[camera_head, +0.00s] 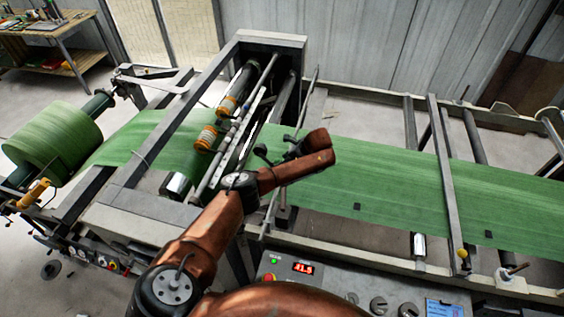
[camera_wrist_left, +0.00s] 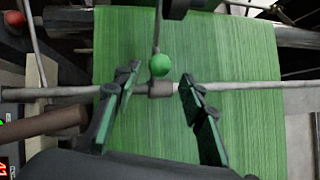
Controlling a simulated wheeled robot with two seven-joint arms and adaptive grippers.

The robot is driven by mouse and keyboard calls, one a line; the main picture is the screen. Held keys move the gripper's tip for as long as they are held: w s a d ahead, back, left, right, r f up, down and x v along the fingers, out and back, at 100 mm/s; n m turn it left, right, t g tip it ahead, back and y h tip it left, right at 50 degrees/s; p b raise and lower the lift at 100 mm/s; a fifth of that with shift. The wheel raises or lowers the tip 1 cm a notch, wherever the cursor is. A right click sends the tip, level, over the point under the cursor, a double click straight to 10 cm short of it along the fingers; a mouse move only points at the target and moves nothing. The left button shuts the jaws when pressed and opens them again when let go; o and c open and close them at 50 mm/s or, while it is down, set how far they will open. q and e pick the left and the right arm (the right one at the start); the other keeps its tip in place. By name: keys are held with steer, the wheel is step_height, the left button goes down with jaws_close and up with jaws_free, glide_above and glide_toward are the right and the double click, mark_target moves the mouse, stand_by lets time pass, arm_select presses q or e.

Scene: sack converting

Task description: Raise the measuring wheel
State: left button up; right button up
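A green ball knob (camera_wrist_left: 159,64) shows in the left wrist view, on a thin lever at a collar on a long horizontal rod (camera_wrist_left: 245,88). A dark rounded part (camera_wrist_left: 174,8) at that view's top edge may be the measuring wheel; it is cut off, so I cannot tell. My left gripper (camera_wrist_left: 157,82) is open, its two dark fingers on either side of the knob in the picture, with nothing held. In the head view my left gripper (camera_head: 279,152) is above the green web near the rollers; the knob is not distinguishable there. My right gripper is not in view.
The green woven web (camera_head: 405,180) runs from a roll (camera_head: 52,138) at left through a grey frame (camera_head: 270,41) to the right. A control panel (camera_head: 345,291) with a red display stands in front. A workbench (camera_head: 62,38) is at the back left.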

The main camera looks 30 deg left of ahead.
arm_select(q)
steer(key=v, duration=1)
steer(key=shift+r, duration=0.2)
steer(key=shift+s+d, duration=0.1)
steer(key=shift+s, duration=0.05)
